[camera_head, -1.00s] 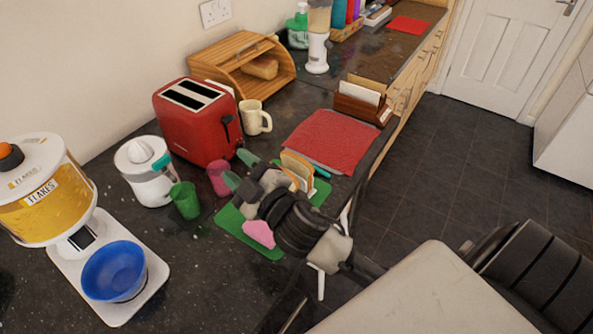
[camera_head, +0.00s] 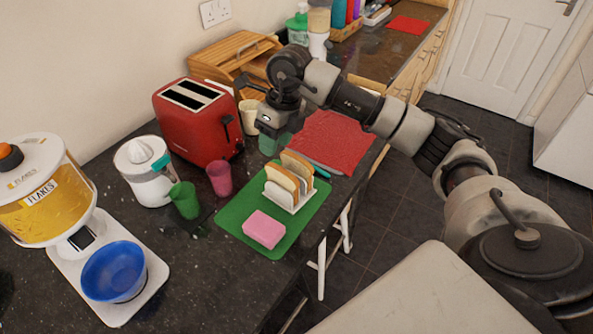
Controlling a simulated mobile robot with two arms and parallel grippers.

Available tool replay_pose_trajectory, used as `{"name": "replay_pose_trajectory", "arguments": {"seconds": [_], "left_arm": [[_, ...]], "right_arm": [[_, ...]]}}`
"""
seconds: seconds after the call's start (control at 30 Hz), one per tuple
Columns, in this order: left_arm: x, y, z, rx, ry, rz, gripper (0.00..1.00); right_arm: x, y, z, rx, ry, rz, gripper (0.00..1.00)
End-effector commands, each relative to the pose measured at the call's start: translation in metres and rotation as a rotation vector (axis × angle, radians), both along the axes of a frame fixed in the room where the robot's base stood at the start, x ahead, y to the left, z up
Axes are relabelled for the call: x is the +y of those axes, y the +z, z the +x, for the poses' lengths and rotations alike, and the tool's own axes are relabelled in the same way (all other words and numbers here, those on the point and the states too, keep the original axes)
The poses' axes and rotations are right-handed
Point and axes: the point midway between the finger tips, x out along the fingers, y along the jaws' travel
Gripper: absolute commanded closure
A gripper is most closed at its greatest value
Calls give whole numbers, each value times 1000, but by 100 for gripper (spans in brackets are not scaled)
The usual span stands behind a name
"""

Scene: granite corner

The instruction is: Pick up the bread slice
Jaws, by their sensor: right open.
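Bread slices stand upright in a white toast rack (camera_head: 292,200) on a green board (camera_head: 245,203). The front slice (camera_head: 281,178) and a back slice (camera_head: 299,165) show their brown crusts, with their lower parts behind the rack's dividers. My right gripper (camera_head: 274,146) is open and points down, with greenish finger pads. In the picture it is above the rack, between the red toaster and the red mat. No bread shows between its fingers. My left gripper is not in view.
A pink sponge (camera_head: 264,229) lies on the board's front part. A pink cup (camera_head: 219,178), a green cup (camera_head: 184,199) and a red toaster (camera_head: 198,125) stand to the left. A red mat (camera_head: 335,140) lies behind the rack. The cream mug (camera_head: 249,116) is partly hidden.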

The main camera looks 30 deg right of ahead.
Motion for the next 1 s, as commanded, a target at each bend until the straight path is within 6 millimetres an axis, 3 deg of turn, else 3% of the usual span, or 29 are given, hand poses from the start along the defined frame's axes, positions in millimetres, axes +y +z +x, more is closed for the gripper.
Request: {"name": "replay_pose_trajectory", "arguments": {"seconds": [0.03, 0.1, 0.2, 0.5, 0.67, 1.0], "left_arm": [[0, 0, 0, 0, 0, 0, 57], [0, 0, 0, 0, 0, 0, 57], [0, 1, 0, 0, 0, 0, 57], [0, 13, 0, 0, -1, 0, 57], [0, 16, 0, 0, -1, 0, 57], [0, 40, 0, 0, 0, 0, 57]], "right_arm": [[-19, 7, 1, 15, -29, -73, 56], [-36, 13, 0, 37, -56, -144, 56], [-48, 14, -1, 55, -77, -195, 56], [-49, -28, -2, 61, -77, -201, 56], [-50, -40, -1, 59, -79, -200, 56], [-55, -84, 1, 59, -78, -198, 56]]}}
